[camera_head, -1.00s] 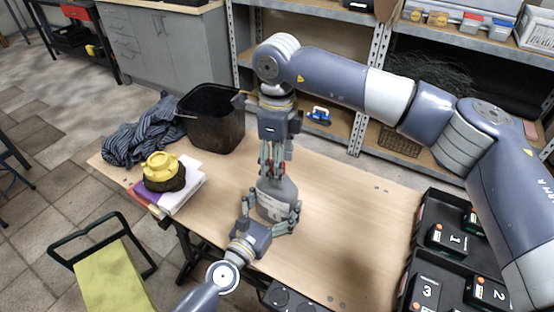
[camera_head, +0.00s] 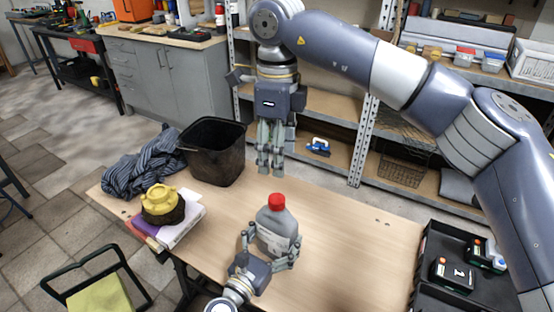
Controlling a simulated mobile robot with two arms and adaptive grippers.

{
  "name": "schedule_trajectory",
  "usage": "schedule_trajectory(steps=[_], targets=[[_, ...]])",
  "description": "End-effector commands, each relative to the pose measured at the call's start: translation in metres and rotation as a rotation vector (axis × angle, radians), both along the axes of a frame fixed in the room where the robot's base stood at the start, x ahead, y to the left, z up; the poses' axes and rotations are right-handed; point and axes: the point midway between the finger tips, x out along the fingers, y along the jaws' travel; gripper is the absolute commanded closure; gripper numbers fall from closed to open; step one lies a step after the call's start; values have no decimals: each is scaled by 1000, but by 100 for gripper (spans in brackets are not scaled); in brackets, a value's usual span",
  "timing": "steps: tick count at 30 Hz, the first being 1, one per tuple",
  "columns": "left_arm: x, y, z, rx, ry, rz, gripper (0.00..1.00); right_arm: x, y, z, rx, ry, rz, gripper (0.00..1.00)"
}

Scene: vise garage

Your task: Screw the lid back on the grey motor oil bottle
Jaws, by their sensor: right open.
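The grey motor oil bottle (camera_head: 277,229) stands upright on the wooden table (camera_head: 340,225). A red lid (camera_head: 277,201) sits on top of its neck; I cannot tell how tight it is. My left gripper (camera_head: 270,248) is low at the bottle's near side, with its fingers around the lower body, apparently shut on it. My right gripper (camera_head: 271,170) points down above and slightly behind the bottle. It is open and empty, apart from the lid.
A black bin (camera_head: 214,152) and a striped cloth (camera_head: 140,163) are at the table's far left. A yellow object (camera_head: 160,200) rests on books (camera_head: 184,226) at the left edge. A black tray (camera_head: 425,262) with battery-like boxes is at the right. The table's middle right is clear.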

Motion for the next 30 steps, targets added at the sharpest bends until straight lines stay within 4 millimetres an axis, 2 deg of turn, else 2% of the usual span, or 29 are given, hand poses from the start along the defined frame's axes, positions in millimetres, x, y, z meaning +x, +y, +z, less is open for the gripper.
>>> schedule_trajectory(steps=[5, 6, 8, 23, 26, 30], targets=[[0, 0, -1, 2, 0, 0, 82, 0, 0, 0, 0, 0, 0, 47], [0, 0, -1, 2, 0, 0, 13, 0, 0, 0, 0, 0, 0, 47], [0, 0, -1, 2, 0, 0, 0, 0, 0, 0, 0, 0, 0, 47], [-4, 2, -1, 2, 1, 0, 0, 0, 0, 0, 1, 0, 0, 47], [-15, 8, -1, 3, 1, 0, 0, 0, 0, 0, 1, 0, 0, 47], [-40, 22, -2, 5, 2, -2, 0, 0, 0, 0, 1, 0, 0, 47]])
